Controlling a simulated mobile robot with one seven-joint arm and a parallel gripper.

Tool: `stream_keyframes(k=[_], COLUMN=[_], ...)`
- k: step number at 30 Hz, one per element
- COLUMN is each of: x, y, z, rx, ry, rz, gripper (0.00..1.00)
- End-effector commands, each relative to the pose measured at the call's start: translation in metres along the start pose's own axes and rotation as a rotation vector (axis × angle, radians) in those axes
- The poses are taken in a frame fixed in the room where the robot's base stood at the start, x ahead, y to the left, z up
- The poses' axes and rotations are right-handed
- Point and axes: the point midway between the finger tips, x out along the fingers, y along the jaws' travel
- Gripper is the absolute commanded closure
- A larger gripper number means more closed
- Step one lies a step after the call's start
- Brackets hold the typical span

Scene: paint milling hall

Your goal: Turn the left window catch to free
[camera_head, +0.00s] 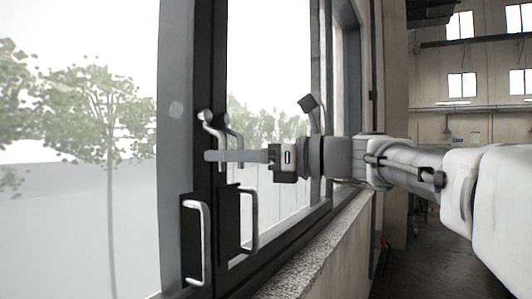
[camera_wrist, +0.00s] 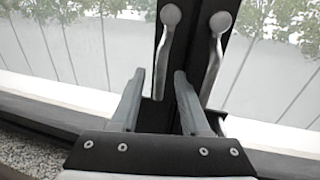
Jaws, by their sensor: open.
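Two metal window catches sit on the dark middle window frame. In the head view the left catch (camera_head: 207,118) has a round knob at its top and a lever that hangs down; the right catch (camera_head: 229,127) is close beside it. In the wrist view the left catch (camera_wrist: 165,48) hangs down with its lower end between my finger tips in the picture; the right catch (camera_wrist: 212,55) is outside, right of my right finger. My gripper (camera_head: 210,156) is open, its fingers level with the lower ends of the levers. I cannot tell whether a finger touches a lever.
Two pull handles stand below the catches, a left one (camera_head: 203,240) and a right one (camera_head: 253,222), close under my fingers. A speckled stone sill (camera_head: 318,238) runs along the window. Another raised window fitting (camera_head: 308,105) shows behind my wrist. The hall at the right looks open.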

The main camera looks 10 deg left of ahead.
Motion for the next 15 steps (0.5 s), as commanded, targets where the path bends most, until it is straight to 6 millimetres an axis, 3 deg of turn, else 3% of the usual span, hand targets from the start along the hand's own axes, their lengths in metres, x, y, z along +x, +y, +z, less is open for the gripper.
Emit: stream_keyframes(k=[4, 13, 15], x=[0.0106, 0.0123, 0.0122], y=[0.0005, 0.0004, 0.0004], z=[0.0002, -0.0001, -0.0001], rx=[-0.001, -0.001, -0.001], ry=[0.0, 0.0, 0.0], rz=[0.002, 0.001, 0.001], gripper=[0.54, 0.54, 0.67])
